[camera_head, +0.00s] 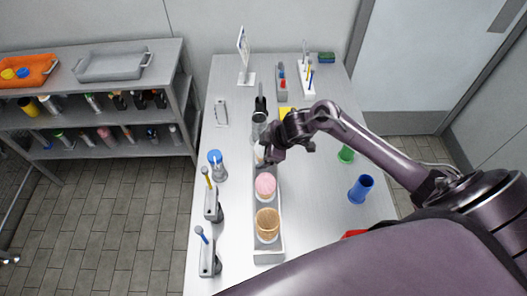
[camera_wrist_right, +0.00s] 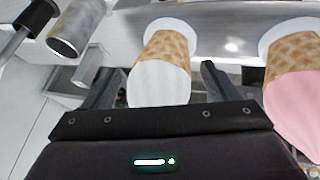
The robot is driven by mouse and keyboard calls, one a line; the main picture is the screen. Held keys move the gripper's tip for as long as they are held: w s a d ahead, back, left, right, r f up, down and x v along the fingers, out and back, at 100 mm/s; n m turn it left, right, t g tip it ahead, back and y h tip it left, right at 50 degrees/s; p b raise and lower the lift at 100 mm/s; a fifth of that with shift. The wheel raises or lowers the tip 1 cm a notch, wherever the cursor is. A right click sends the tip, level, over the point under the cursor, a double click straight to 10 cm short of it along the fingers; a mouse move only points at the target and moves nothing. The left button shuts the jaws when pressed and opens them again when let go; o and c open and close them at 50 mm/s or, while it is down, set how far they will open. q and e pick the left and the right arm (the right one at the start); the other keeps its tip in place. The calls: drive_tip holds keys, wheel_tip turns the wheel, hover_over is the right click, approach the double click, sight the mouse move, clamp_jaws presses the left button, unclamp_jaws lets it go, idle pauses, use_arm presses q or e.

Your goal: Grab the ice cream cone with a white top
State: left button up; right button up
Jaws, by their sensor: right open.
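The ice cream cone with a white top (camera_wrist_right: 160,82) stands in a white ring of the holder in the right wrist view. In the head view only a pale sliver of this cone (camera_head: 259,154) shows beside my right gripper (camera_head: 268,152), which hides the rest. My right gripper is open, with one finger on each side of the white-topped cone in the right wrist view. Gaps seem to show between the fingers and the cone; contact cannot be told. My left gripper is in neither view.
A pink-topped cone (camera_head: 265,186) stands close by in the same grey holder (camera_head: 270,257), with a brown cone (camera_head: 267,222) nearer. A metal cylinder (camera_head: 259,124) stands just beyond. A blue cup (camera_head: 361,188) is at right. Shelves (camera_head: 125,120) stand at left.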

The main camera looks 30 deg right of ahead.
drive_tip(key=c, duration=0.8)
drive_tip(key=shift+r, duration=0.15)
